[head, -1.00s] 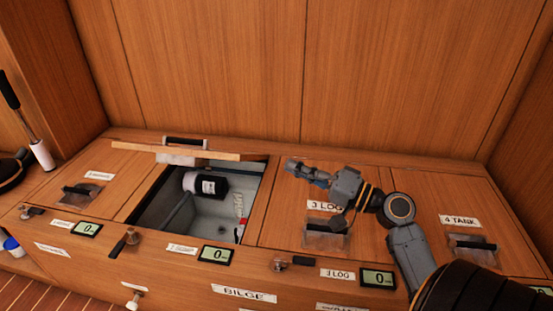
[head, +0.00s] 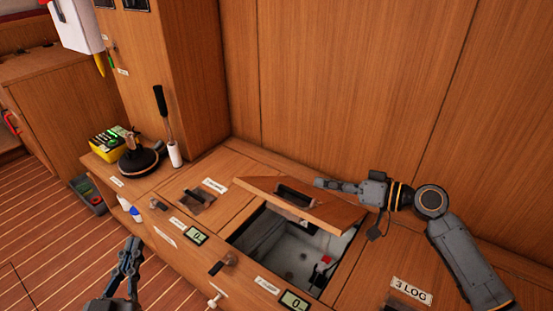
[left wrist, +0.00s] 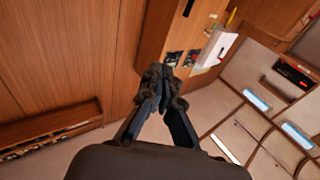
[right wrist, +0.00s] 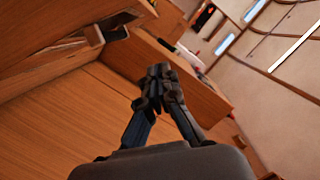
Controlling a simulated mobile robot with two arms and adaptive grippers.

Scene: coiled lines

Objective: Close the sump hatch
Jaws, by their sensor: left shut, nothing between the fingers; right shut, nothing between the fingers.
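The sump hatch lid (head: 335,208) is a wooden panel with a dark recessed handle (head: 295,193). It stands tilted, partly open, over the grey sump well (head: 275,238), covering its back part. My right gripper (head: 320,183) is shut and empty at the lid's far side, close to its raised face; I cannot tell whether it touches. In the right wrist view the shut fingertips (right wrist: 160,73) show in front of the lid panel (right wrist: 205,98). My left gripper (head: 134,243) is shut and empty, left of the bench front; it shows in the left wrist view (left wrist: 160,76).
A closed hatch with a handle (head: 197,200) lies left of the well, and the 3 LOG panel (head: 385,285) lies right. A red-and-white item (head: 322,264) is in the well. Latches and small displays (head: 197,236) line the front. A black-handled tool (head: 167,125) stands at the left.

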